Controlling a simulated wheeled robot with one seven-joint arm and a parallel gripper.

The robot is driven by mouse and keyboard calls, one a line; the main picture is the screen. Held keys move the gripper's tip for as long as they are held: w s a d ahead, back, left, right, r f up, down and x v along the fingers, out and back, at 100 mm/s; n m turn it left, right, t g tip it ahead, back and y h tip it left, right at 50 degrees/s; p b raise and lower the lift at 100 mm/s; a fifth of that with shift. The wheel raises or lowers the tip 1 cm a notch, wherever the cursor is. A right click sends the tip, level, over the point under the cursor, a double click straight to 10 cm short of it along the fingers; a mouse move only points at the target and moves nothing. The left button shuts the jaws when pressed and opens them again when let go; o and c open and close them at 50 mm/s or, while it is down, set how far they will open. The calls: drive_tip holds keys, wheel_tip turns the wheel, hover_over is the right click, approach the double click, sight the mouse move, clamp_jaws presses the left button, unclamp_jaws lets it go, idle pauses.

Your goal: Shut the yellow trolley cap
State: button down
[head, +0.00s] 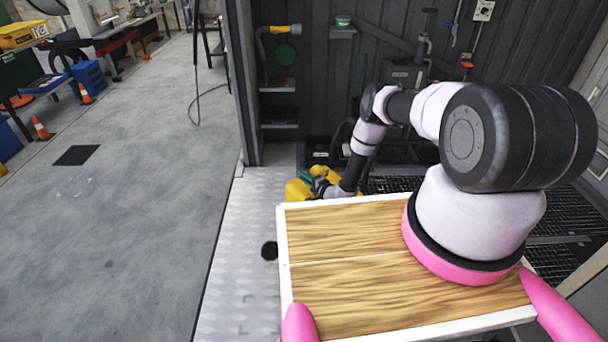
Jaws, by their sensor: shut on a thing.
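The yellow trolley (297,190) stands low on the metal floor, just beyond the far edge of my wooden top, which hides its lower part. My gripper (314,177) is at the trolley's top, reaching in from the right, and is shut on a small part there. A teal part (305,175) shows at the fingertips and appears to be the trolley cap. The view is too small to tell how far the cap is turned or whether it is seated.
A dark corrugated wall (330,70) with small shelves stands behind the trolley. A nozzle with a yellow end (285,29) hangs there. Dark floor grating (395,184) lies to the right. Open concrete floor (130,220) with orange cones (40,128) is at the left.

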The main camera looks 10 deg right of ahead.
drive_tip(key=shift+d+f, duration=0.2)
idle(0.4)
drive_tip(key=c, duration=0.9)
unclamp_jaws()
drive_tip(key=shift+c, duration=0.2)
drive_tip(key=shift+a, duration=0.1)
drive_tip(key=v, duration=1.1)
drive_tip(key=shift+w+r, duration=0.1)
drive_tip(key=shift+w, duration=0.1)
